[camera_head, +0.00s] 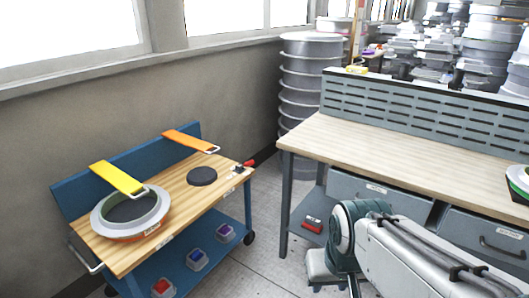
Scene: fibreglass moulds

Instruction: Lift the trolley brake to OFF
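The trolley (182,188) stands at the left against the wall, with a wooden top, a blue back panel and a blue lower shelf. The trolley brake (245,167) looks to be the small red-tipped lever at the top's right end. It lies low, close to the top; its exact setting is too small to read. My white and teal arm is at the lower right, apart from the trolley. My gripper's fingers do not show.
A ring-shaped mould (97,222), a yellow strip (117,177), an orange strip (188,140) and a dark disc (202,176) are on the trolley. A workbench (400,150) stands at the right. Clear floor (262,240) lies between them.

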